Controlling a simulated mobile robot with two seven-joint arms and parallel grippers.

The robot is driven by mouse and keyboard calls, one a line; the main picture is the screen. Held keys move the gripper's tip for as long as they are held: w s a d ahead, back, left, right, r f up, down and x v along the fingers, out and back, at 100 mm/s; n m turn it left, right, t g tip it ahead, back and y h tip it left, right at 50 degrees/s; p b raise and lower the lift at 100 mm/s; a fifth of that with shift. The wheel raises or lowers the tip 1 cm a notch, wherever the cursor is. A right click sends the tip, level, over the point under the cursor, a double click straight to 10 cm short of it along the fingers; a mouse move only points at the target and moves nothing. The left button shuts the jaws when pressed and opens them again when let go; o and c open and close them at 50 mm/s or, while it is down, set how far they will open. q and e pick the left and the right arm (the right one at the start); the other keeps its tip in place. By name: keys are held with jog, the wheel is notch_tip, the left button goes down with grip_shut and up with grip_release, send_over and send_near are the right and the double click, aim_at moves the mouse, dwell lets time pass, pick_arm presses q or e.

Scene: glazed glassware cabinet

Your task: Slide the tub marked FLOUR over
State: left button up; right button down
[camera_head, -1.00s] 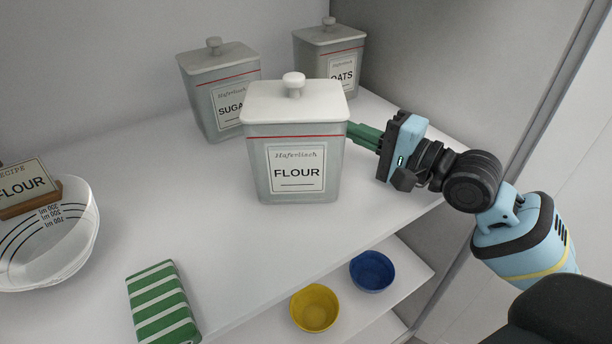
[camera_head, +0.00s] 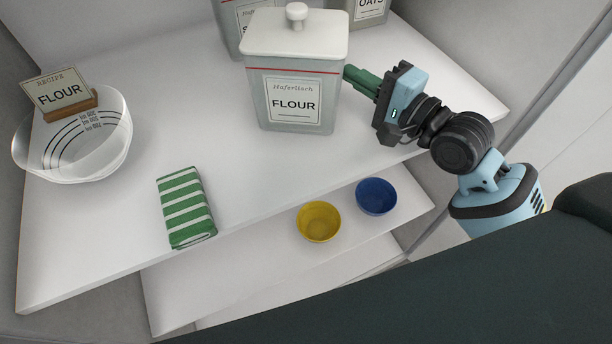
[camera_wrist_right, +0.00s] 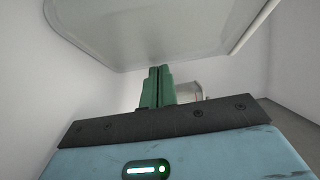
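The tub marked FLOUR (camera_head: 296,90) is a grey-green square canister with a white knobbed lid and a red line. It stands upright on the upper shelf (camera_head: 250,185). My right gripper (camera_head: 349,73) is at its right side with the green fingers closed together, pointing at the tub wall. I cannot tell whether the tips touch it. In the right wrist view the closed fingers (camera_wrist_right: 160,72) hold nothing, and a large pale surface, seemingly the tub (camera_wrist_right: 150,35), fills the top. My left gripper is not in view.
SUGAR (camera_head: 231,28) and OATS (camera_head: 369,10) tubs stand behind. At left, a glass bowl (camera_head: 115,150) stands by a FLOUR recipe card (camera_head: 60,92) on a wooden block. A striped green cloth (camera_head: 186,208) lies near the front edge. Yellow (camera_head: 318,222) and blue (camera_head: 376,197) bowls are below.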

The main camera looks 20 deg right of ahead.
jog(key=shift+s+a+r+p, duration=0.25)
jog(key=shift+s+a+p, duration=0.3)
jog(key=shift+s+a, duration=0.2)
jog(key=shift+s+a+f, duration=0.1)
jog(key=shift+s+a, duration=0.15)
jog(key=shift+f, duration=0.1)
jog(key=shift+d, duration=0.1)
